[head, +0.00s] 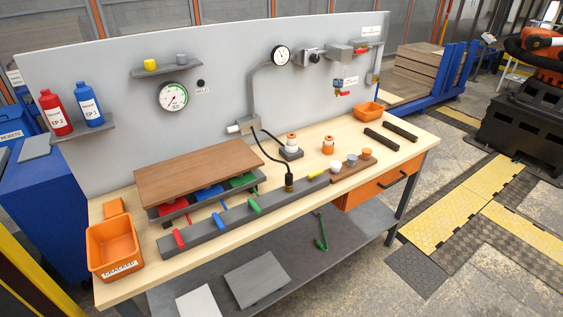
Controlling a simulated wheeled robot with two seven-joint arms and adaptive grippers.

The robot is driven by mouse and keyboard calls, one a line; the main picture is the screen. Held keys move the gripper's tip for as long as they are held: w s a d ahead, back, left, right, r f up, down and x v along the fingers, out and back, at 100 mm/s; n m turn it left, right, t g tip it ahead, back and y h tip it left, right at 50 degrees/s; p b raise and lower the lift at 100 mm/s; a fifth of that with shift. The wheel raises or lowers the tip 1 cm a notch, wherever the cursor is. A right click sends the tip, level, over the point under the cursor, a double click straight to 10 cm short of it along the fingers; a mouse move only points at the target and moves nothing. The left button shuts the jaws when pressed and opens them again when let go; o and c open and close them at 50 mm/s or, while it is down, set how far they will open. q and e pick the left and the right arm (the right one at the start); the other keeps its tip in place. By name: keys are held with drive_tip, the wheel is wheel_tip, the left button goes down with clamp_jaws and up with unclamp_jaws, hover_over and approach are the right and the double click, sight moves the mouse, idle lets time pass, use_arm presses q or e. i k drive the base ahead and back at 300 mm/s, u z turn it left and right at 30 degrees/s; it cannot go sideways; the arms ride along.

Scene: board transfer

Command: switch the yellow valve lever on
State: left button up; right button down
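The yellow valve lever (318,175) is at the right end of a long dark grey bar (285,196) near the front of the workbench. It lies roughly along the bar. The red lever (178,238), blue lever (219,222) and green lever (254,206) on the same bar lie across it. Neither of my grippers is in view, and nothing touches the yellow lever.
A black cable plug (289,184) stands just left of the yellow lever. A wooden block with several knobs (351,169) is close on its right. A brown board (198,170) rests over coloured pieces behind the bar. An orange bin (113,247) stands at the left.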

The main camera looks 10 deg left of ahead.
sight(311, 175)
drive_tip(key=u, duration=0.7)
drive_tip(key=i, duration=1)
